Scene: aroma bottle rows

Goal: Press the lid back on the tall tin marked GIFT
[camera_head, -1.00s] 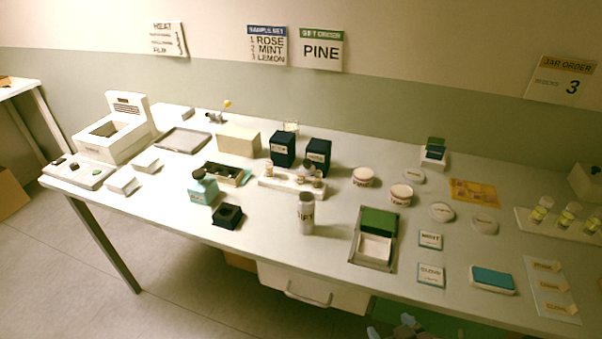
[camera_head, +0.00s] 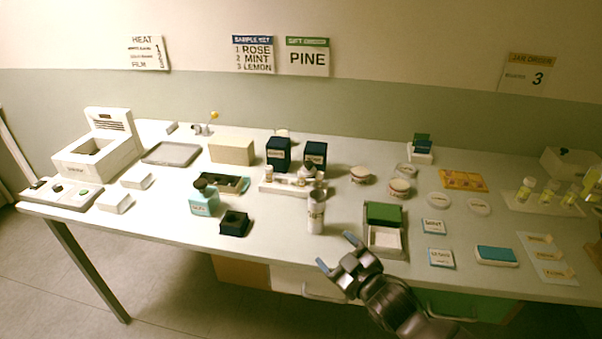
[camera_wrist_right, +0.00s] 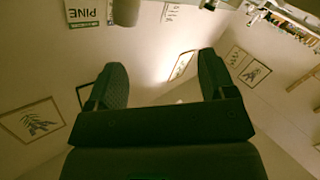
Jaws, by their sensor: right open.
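The tall tin (camera_head: 316,214), a pale upright cylinder with a grey top, stands near the front edge of the table in the head view. Its lettering is blurred now. I cannot tell whether its grey top is a lid resting on it or seated. My right gripper (camera_head: 337,252) is open and empty in front of the table edge, below and slightly right of the tin, apart from it. My left gripper is not in view.
Drawers (camera_head: 305,283) hang below the front edge.

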